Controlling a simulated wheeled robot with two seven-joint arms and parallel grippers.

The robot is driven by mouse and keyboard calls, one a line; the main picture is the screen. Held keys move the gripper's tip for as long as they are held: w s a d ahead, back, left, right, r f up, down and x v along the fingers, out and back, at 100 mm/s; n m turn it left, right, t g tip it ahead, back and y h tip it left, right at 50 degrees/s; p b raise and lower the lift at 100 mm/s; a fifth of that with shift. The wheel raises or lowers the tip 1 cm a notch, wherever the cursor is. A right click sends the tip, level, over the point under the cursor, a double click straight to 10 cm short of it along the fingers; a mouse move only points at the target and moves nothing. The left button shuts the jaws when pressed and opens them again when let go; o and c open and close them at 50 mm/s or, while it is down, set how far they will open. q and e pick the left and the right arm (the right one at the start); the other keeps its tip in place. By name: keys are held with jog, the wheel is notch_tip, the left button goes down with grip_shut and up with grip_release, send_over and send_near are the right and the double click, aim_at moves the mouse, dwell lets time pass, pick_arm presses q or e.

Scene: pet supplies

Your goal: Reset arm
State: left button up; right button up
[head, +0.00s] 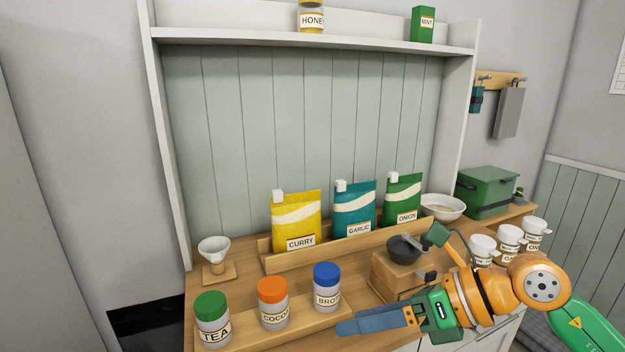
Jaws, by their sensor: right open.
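My right arm comes in from the lower right, orange and green. Its gripper (350,326) has blue-grey fingers pointing left, seen nearly edge-on. The jaws are open and I see nothing held between them. The gripper is in front of the wooden counter, right of the jar with the blue lid (326,286). My left gripper is not in view.
Jars with orange (272,303) and green lids (211,319) stand at the front left. Curry (296,222), garlic (355,209) and onion packets (403,199) stand behind. A wooden box with a dark bowl (405,249) and white canisters (509,239) are near my right arm.

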jog(key=a+r+m+t+y, duration=0.65)
jog(key=r+m+y, duration=0.25)
jog(key=m, duration=0.2)
jog(key=w+d+f+m+t+h, duration=0.2)
jog(key=d+f+m+t+h, duration=0.2)
jog(key=d+f+m+h, duration=0.7)
jog(key=w+d+f+m+t+h, duration=0.3)
jog(key=f+m+h, duration=0.45)
jog(key=m, duration=0.75)
jog(key=s+d+f+m+g+h, duration=0.25)
jog(key=s+f+g, duration=0.4)
jog(key=f, duration=0.35)
jog(key=s+f+m+g+y, duration=0.1)
jog(key=s+f+g, duration=0.35)
jog(key=s, duration=0.35)
jog(key=s+f+m+g, duration=0.1)
jog(key=s+f+g, duration=0.2)
jog(key=s+f, duration=0.7)
jog(key=f, duration=1.1)
jog(key=s+d+f+g, duration=0.1)
jog(key=s+f+g, duration=0.1)
jog(key=s+f, duration=0.9)
jog(key=shift+s+d+f, duration=0.2)
jog(key=shift+s+f, duration=0.15)
jog(key=shift+s, duration=0.6)
